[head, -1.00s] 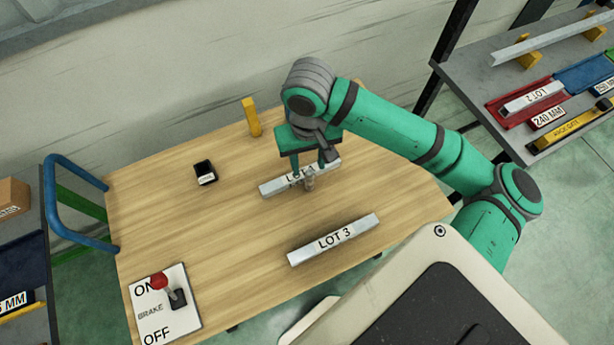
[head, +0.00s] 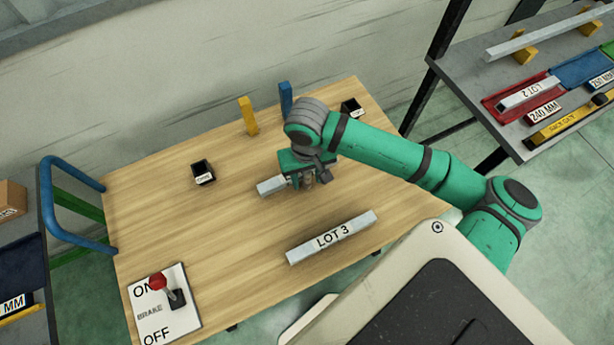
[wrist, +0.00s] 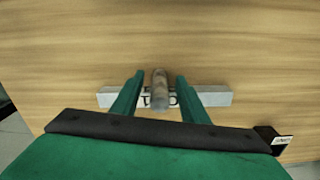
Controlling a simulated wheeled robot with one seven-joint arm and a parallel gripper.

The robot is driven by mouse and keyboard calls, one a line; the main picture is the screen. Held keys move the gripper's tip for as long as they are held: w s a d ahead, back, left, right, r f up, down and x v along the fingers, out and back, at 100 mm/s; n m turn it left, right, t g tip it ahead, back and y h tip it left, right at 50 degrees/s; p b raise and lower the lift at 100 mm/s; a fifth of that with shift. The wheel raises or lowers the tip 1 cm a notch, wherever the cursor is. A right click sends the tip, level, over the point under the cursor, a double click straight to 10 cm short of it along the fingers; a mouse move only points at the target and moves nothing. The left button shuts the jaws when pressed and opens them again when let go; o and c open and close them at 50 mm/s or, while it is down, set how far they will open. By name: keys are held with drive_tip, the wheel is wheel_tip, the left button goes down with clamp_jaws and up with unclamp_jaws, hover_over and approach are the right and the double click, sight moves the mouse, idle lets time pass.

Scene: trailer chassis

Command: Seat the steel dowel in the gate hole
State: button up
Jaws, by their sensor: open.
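A grey-brown cylindrical pin, likely the steel dowel (wrist: 160,92), stands between my fingers in the wrist view. In the head view the dowel (head: 309,182) shows small under the hand. It overlaps a grey bar with a partly covered label (head: 270,186); the bar also shows in the wrist view (wrist: 215,98). I cannot tell whether the dowel sits in the bar, on it or in front of it. My gripper (wrist: 160,78) is open, one finger on each side of the dowel. No gate hole can be made out.
A LOT 3 bar (head: 332,238) lies nearer on the wooden table (head: 200,245). Two small black bins (head: 203,173) (head: 351,107), a yellow post (head: 248,115) and a blue post (head: 286,98) stand behind. A brake lever panel (head: 164,301) is front left. A shelf (head: 510,90) with trays is at right.

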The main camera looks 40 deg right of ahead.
clamp_jaws()
drive_tip(key=shift+r, duration=0.15)
